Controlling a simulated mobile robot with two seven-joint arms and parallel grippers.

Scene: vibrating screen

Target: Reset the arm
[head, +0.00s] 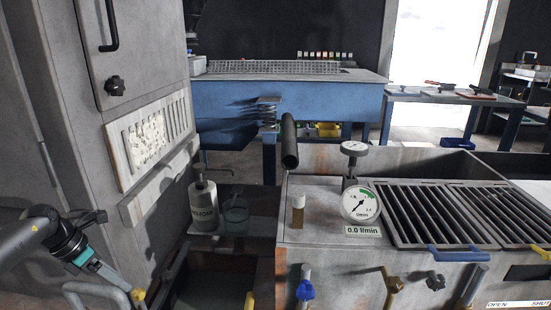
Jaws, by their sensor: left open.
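My left arm comes in at the lower left edge, dark grey with a teal ring. Its gripper (112,276) is open and empty, low in front of the tall grey cabinet (65,100). Its fingers are small in the picture and lie close to a curved grey pipe (95,288); I cannot tell whether they touch. My right arm and gripper are not in view.
A grey machine with slotted grates (440,214), a flow gauge (360,204) reading 0.0 l/min and front valves (305,290) fills the right. A white bottle (203,203) and glass beaker (236,214) stand on a dark shelf. A blue bench (290,100) is behind.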

